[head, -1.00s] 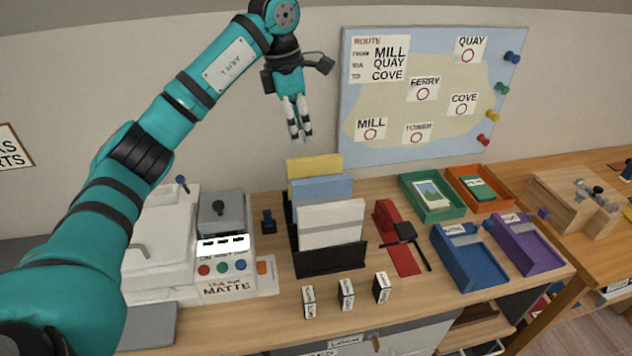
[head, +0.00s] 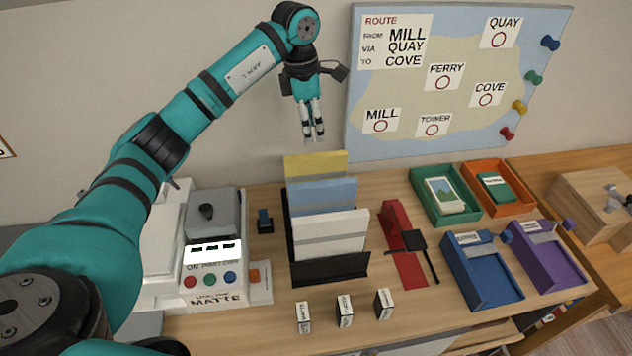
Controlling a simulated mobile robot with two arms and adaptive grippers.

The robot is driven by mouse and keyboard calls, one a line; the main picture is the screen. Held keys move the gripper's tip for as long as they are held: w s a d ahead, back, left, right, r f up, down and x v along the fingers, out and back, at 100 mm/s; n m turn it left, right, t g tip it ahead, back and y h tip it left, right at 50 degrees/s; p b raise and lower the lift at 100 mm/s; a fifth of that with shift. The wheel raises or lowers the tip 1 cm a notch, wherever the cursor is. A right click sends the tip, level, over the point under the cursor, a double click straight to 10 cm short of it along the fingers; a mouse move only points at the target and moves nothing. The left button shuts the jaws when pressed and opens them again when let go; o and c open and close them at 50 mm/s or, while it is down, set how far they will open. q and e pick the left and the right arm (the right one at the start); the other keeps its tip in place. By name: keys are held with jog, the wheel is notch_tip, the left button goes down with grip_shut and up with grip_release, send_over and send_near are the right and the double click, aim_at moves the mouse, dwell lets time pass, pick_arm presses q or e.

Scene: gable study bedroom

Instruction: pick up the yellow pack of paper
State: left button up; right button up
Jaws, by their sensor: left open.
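The yellow pack of paper (head: 316,165) stands at the back of a black rack (head: 330,268), behind a blue pack (head: 322,196) and a white pack (head: 329,232). Only its upper part shows; the rest is hidden by the blue pack. My left gripper (head: 314,139) hangs above the yellow pack, pointing down. It is open, its fingers a small gap apart, with nothing between them. It appears apart from the pack. My right gripper is not in view.
A printer-like machine (head: 213,284) stands left of the rack. A red stand (head: 400,235) with a black tool is to its right. Green (head: 444,196), orange (head: 498,188), blue (head: 482,270) and purple (head: 548,256) trays lie further right. A map board (head: 455,85) leans on the wall behind.

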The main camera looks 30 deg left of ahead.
aim_at(315, 155)
pick_arm(q)
jog(key=f, duration=0.3)
jog(key=shift+w+d, duration=0.15)
jog(key=shift+w, duration=0.1)
jog(key=shift+f+p, duration=0.3)
jog(key=shift+f, duration=0.25)
jog(key=shift+s+d+f, duration=0.1)
jog(key=shift+d+f, duration=0.05)
jog(key=shift+f, duration=0.15)
jog(key=f+p, duration=0.2)
jog(key=f, duration=0.1)
jog(key=shift+s+d+f, duration=0.1)
jog(key=shift+d+f, duration=0.1)
jog(key=shift+f, duration=0.6)
jog(key=c, duration=0.9)
grip_shut()
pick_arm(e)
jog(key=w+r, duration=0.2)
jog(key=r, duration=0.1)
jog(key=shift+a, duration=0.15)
